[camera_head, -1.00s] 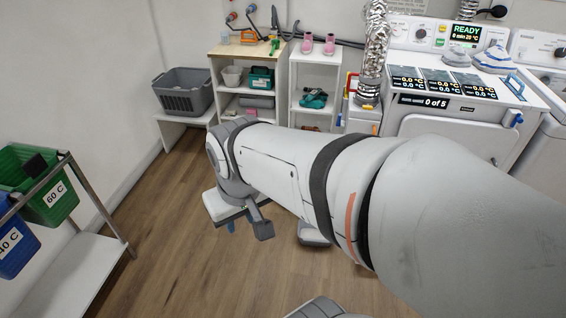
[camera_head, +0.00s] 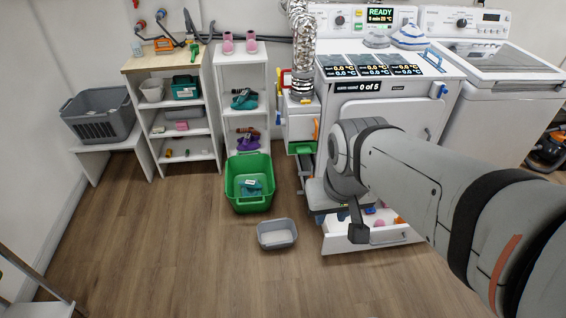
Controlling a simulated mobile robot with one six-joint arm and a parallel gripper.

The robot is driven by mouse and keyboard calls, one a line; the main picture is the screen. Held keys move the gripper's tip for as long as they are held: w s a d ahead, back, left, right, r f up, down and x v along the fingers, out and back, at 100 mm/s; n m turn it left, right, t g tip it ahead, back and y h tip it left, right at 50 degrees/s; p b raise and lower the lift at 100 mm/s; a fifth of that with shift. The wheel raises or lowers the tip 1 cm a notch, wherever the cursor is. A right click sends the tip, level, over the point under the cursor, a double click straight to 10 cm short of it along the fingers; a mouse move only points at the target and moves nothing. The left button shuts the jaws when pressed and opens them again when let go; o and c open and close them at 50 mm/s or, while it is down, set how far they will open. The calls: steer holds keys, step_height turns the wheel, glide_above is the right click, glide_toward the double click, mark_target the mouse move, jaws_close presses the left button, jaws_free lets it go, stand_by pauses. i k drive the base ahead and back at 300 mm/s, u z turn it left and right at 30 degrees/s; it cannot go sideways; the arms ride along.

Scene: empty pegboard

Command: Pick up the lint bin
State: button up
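A small grey open bin (camera_head: 276,243), which looks like the lint bin, stands upright on the wooden floor near the middle of the view. Its inside looks pale; I cannot make out any contents. My gripper (camera_head: 345,217) is up and to the right of it in the picture, apart from it, in front of the white dryer (camera_head: 385,115). My arm comes in from the lower right. The gripper's fingers are small and partly hidden by my wrist, so its opening is unclear.
A green basket (camera_head: 248,204) with a teal item inside stands just behind the grey bin. An open white drawer (camera_head: 345,240) with colourful items juts out below the dryer. Shelves (camera_head: 135,100) and a grey laundry basket (camera_head: 100,129) line the back.

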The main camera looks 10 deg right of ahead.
mark_target(279, 232)
steer(key=i, duration=1)
steer(key=z, duration=0.05)
